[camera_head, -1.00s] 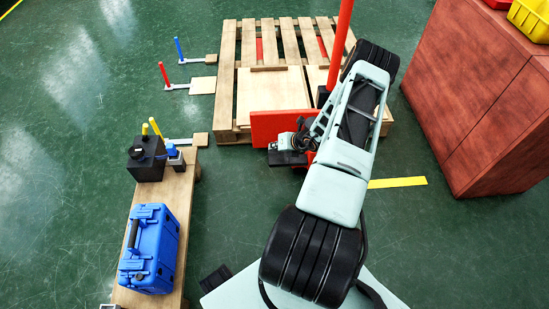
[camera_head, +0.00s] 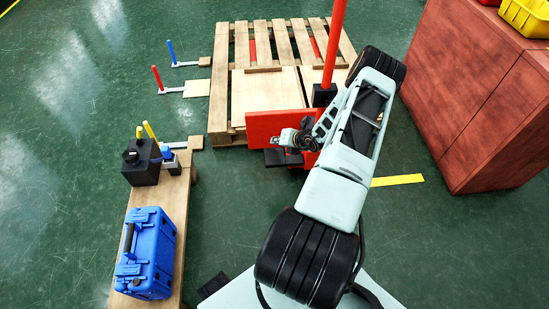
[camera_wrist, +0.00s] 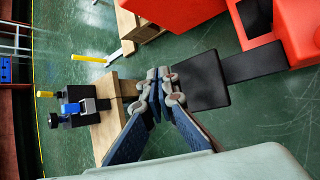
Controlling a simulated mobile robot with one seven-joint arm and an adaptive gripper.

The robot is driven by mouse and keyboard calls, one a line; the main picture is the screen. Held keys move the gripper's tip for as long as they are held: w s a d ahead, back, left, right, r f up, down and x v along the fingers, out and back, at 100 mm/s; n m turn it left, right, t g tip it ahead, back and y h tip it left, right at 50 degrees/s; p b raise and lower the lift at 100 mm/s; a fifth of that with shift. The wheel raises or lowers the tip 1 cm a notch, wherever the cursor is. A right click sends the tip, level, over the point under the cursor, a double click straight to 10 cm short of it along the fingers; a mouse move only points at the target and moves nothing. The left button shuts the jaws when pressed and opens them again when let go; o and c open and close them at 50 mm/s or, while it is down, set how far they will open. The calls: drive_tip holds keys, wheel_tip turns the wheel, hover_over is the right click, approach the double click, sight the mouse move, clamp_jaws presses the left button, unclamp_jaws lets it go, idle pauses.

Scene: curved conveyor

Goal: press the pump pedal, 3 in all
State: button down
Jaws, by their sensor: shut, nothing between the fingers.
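The pump pedal is a flat black plate (camera_head: 283,158) low at the front of the red pallet jack (camera_head: 272,124). In the wrist view the pedal (camera_wrist: 203,82) lies just right of my fingertips, on a dark bar running to the red body (camera_wrist: 300,30). My gripper (camera_head: 288,141) is shut and empty. In the head view it shows just above the pedal, against the red body. In the wrist view its closed fingertips (camera_wrist: 160,86) overlap the pedal's left edge; a gap seems to lie between, but contact is hard to tell.
The jack's red upright handle (camera_head: 334,45) rises beside my arm. A wooden pallet (camera_head: 218,105) is behind. A plank bench (camera_head: 183,215) with a blue case (camera_head: 147,250) and a black box (camera_head: 142,165) stands left. A red-brown cabinet (camera_head: 480,95) stands right. Green floor is open between.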

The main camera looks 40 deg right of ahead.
sight(276, 157)
wheel_tip(276, 157, down, 7)
drive_tip(key=b, duration=0.4)
drive_tip(key=shift+r, duration=0.2)
idle(1.0)
drive_tip(key=shift+f+b, duration=0.45)
drive_tip(key=shift+b, duration=0.1)
drive_tip(key=shift+s+f+b, duration=0.1)
drive_tip(key=shift+f+b, duration=1.15)
drive_tip(key=shift+f, duration=0.4)
idle(1.0)
drive_tip(key=shift+r, duration=0.15)
idle(0.3)
drive_tip(key=shift+r+p, duration=1.5)
drive_tip(key=shift+r, duration=0.4)
drive_tip(key=shift+r+p, duration=1.85)
drive_tip(key=shift+r, duration=0.7)
